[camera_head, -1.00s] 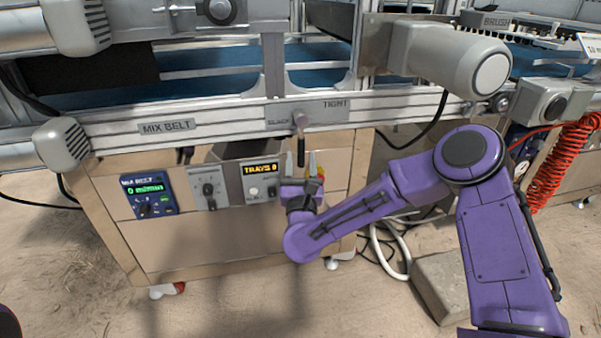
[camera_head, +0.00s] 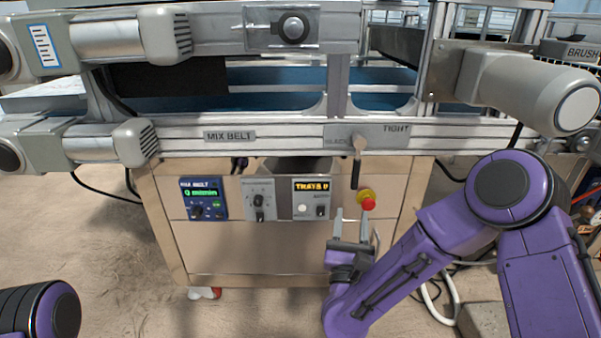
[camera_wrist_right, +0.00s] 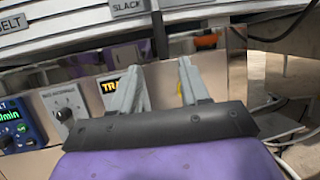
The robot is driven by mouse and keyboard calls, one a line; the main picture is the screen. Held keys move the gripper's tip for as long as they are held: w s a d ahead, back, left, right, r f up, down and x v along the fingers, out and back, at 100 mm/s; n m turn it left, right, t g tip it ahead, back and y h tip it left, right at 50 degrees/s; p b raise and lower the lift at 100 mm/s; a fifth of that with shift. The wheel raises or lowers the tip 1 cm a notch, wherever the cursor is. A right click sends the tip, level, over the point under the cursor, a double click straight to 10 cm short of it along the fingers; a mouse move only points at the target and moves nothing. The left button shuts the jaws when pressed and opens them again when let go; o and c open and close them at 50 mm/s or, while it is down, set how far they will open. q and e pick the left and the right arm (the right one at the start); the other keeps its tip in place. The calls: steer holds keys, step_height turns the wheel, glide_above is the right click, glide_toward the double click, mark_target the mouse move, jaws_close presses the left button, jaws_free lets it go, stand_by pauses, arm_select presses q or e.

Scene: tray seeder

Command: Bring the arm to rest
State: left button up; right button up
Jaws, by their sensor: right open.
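My right arm is purple and comes in from the right in the head view. Its gripper (camera_head: 356,228) points up toward the machine's front panel, just below and left of the red emergency button (camera_head: 368,204). The jaws are open and hold nothing. In the right wrist view the two grey fingers (camera_wrist_right: 160,80) stand apart with a gap between them, in front of the panel. Of my left arm, only a purple and black link shows at the lower left of the head view; its gripper is out of view.
The panel carries a blue display box (camera_head: 205,198), a knob box (camera_head: 260,199) and a tray counter (camera_head: 312,197). A lever (camera_head: 358,160) hangs from the rail between SLACK and TIGHT. A pale hose (camera_head: 440,306) and a block (camera_head: 484,320) lie on the floor at right.

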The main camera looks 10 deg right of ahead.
steer(key=s+a+f+n+g+y, duration=0.2)
steer(key=f+n+g+y, duration=0.15)
steer(key=f+n, duration=0.75)
steer(key=s+a+f+n+g+y, duration=0.15)
steer(key=f+n+y, duration=0.4)
steer(key=n, duration=0.85)
steer(key=s+d+f+n+g+h, duration=0.1)
steer(key=s+d+f+n+g, duration=0.25)
steer(key=s+f, duration=0.35)
steer(key=s+d+f+n+g+h, duration=0.1)
steer(key=s+d+f+n+g, duration=0.25)
steer(key=s+f, duration=0.45)
steer(key=s+d+f+n+g+h, duration=0.1)
steer(key=s+d+f+n+g, duration=0.25)
steer(key=s, duration=0.65)
step_height(320, 180, up, 30)
steer(key=s+m+g+p, duration=0.1)
steer(key=s+p, duration=0.1)
steer(key=p, duration=2.9)
steer(key=shift+s+a+g+p, duration=0.2)
steer(key=shift+g+p, duration=0.1)
steer(key=shift+g, duration=0.05)
